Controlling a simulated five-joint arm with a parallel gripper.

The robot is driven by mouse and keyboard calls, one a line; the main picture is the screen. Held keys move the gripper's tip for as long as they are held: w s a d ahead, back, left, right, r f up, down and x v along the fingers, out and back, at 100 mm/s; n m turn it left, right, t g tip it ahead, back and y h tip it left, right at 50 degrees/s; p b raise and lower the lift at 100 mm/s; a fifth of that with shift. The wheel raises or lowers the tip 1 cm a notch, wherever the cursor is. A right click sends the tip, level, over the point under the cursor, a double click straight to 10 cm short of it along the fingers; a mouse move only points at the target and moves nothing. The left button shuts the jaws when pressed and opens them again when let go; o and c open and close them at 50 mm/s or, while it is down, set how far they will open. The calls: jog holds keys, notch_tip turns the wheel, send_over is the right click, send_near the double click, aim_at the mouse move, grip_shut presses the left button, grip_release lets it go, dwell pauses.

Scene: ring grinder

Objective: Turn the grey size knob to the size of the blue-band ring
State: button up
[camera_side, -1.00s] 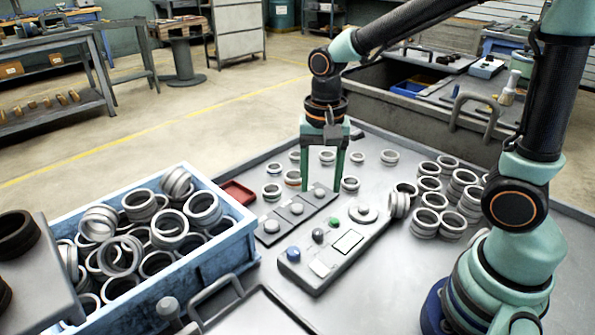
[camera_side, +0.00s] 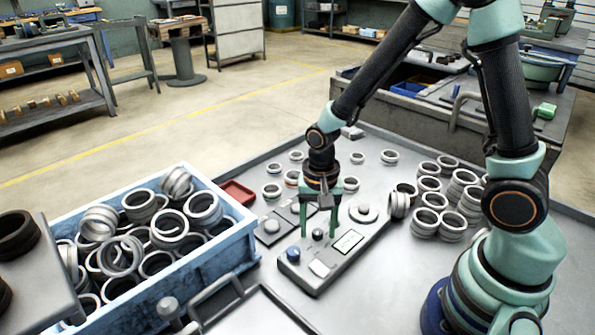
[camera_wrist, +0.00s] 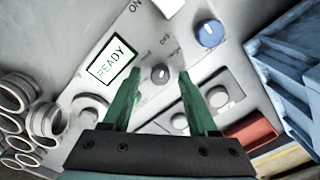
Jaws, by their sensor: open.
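The grey size knob (camera_wrist: 160,74) is a small dark knob on the control panel. In the wrist view it lies between my two green fingertips, with blurred small lettering around it. In the side view the knob (camera_side: 318,233) shows between the fingers of my gripper (camera_side: 319,236). My gripper (camera_wrist: 160,76) is open, pointing down over the panel, one finger on each side of the knob. I cannot tell whether the fingers touch it. Several rings stand on the table, one with an orange band (camera_side: 292,178).
The control panel (camera_side: 318,284) also has a blue knob (camera_side: 293,253) and a display (camera_wrist: 110,60) reading READY. A panel with several round knobs lies left of it. A blue crate (camera_side: 215,262) of rings, a red tray (camera_side: 237,192) and stacked rings (camera_side: 425,222) surround it.

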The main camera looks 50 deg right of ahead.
jog(key=shift+f, duration=0.1)
grip_shut()
jog(key=shift+n, duration=0.3)
jog(key=n, duration=1.1)
jog(key=shift+a+n, duration=0.15)
jog(key=shift+n, duration=0.15)
jog(key=n, duration=1.1)
jog(key=shift+n, duration=0.4)
